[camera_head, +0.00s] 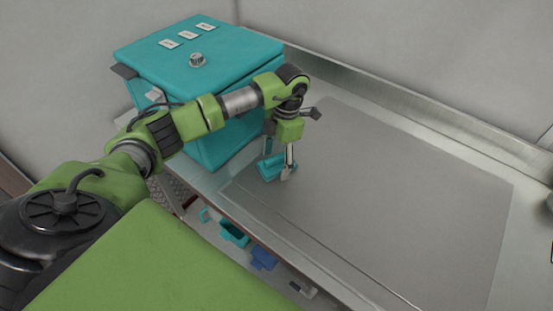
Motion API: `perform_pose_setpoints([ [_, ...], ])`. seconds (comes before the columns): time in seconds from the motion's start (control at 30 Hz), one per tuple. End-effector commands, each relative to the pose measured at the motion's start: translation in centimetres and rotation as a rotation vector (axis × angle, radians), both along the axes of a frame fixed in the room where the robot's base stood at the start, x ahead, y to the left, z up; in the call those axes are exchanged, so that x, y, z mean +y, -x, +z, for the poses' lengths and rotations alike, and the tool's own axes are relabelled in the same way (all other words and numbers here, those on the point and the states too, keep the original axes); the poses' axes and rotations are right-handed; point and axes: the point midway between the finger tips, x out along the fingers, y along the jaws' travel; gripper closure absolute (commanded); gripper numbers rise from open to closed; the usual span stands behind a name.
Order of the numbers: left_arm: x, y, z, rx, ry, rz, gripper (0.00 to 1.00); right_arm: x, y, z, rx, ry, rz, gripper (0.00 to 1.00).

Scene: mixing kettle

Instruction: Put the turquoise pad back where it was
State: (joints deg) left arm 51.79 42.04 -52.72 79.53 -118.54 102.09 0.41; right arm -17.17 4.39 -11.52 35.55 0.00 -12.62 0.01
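The turquoise pad (266,168) is at the left edge of the grey mat, close to the front corner of the turquoise box. My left gripper (279,166) points down at the pad. Its fingers stand apart, with the pad between or just beneath the tips. I cannot tell whether they press on it, or whether the pad rests on the surface. My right gripper is not in view.
The large turquoise box (228,140) with a knob and white labels stands behind my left arm. The grey mat (390,200) is bare to the right. Below the counter's front edge lie a turquoise item (234,234) and a blue item (263,257).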

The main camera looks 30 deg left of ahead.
Motion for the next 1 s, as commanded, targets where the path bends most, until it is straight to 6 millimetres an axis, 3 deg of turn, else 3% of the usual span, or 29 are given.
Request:
perform_pose_setpoints([
  [0.27,0.0,0.0,0.5,-0.001,0.000,0.000,0.35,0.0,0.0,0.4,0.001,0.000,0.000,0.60],
  [0.37,-0.1,-0.3,1.2,-0.005,0.001,0.000,0.35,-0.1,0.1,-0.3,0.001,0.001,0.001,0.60],
  [0.8,-0.7,-1.5,10.3,-0.005,0.001,0.000,0.35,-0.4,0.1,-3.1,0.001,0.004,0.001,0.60],
  [1.0,-0.7,-1.6,12.0,-0.001,-0.001,0.001,0.35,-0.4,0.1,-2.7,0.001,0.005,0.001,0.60],
])
